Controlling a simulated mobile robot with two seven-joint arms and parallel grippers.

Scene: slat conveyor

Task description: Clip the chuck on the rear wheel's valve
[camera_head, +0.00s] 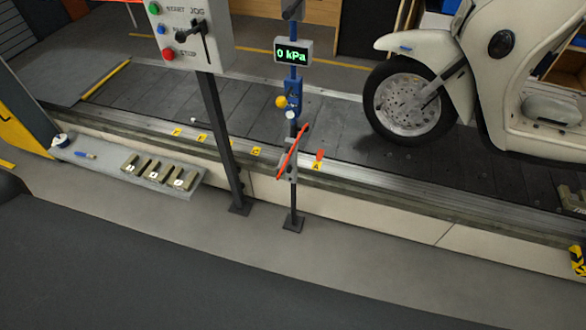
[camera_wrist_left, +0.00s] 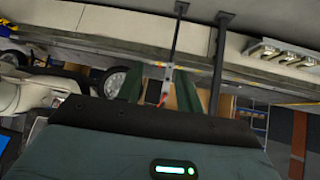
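A cream scooter (camera_head: 545,85) stands on the slat conveyor with its front wheel (camera_head: 412,100) toward the left. Its rear wheel and valve are outside the head view. An air post (camera_head: 293,165) stands in front of the conveyor with a "0 kPa" display (camera_head: 293,52), a blue part with a yellow knob (camera_head: 281,102) and a slanted red-orange piece (camera_head: 291,152). I cannot pick out the chuck for certain. In the left wrist view my left gripper (camera_wrist_left: 158,92) has its two green fingers apart, with nothing between them. The post (camera_wrist_left: 176,45) shows beyond them, apart. My right gripper is in neither view.
A control box (camera_head: 184,32) with buttons and a lever stands on a dark post left of the air post. A grey shelf (camera_head: 110,160) at the conveyor's near edge holds several numbered blocks. The conveyor slats (camera_head: 255,100) left of the scooter are clear, as is the floor (camera_head: 330,255) in front.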

